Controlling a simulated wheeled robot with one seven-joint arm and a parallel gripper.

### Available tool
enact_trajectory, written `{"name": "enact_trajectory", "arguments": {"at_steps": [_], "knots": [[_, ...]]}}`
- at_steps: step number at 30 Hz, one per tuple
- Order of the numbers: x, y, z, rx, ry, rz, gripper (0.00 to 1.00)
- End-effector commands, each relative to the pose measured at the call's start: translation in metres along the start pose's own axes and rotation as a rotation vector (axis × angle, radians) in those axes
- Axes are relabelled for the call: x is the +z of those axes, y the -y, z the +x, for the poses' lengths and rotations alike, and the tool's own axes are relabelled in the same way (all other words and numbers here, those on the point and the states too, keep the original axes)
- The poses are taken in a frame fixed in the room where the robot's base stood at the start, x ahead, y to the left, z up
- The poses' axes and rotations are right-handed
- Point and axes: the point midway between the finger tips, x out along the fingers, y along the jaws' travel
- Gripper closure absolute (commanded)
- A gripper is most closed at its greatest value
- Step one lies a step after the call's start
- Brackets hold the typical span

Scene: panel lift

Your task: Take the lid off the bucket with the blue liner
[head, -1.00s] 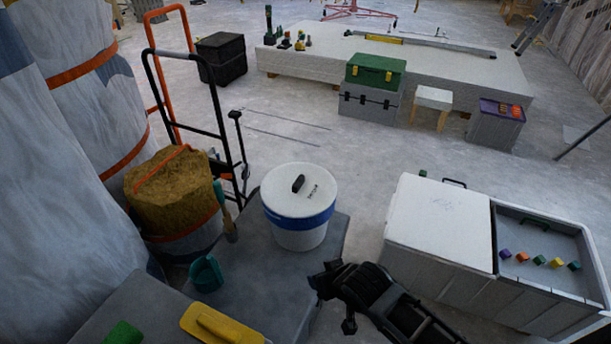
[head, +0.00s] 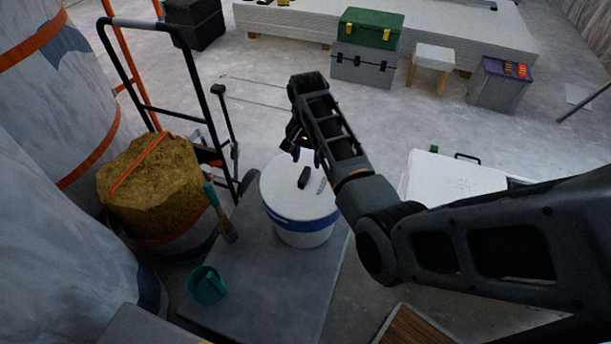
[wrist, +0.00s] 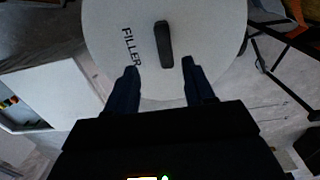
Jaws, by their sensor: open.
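The white bucket (head: 302,238) with a blue band stands upright on a grey slab. Its round white lid (head: 283,184) is on it, with a black handle (head: 304,177) on top. In the wrist view the lid (wrist: 195,30) reads "FILLER" and its handle (wrist: 164,44) lies between and ahead of the two fingers. My gripper (head: 305,158) is above the lid's far side, pointing down. In the wrist view my gripper (wrist: 160,70) is open, with nothing between its fingertips. No contact with the handle shows.
A hand truck (head: 165,80) and a tub of brown material (head: 152,187) stand left of the bucket. A white-topped box (head: 455,178) is to the right, partly behind my arm.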

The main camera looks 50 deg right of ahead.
Motion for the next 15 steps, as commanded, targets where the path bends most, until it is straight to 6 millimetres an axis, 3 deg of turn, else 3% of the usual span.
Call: {"name": "enact_trajectory", "arguments": {"at_steps": [15], "knots": [[0.001,0.007,0.064,0.002,0.001,-0.002,0.47]]}}
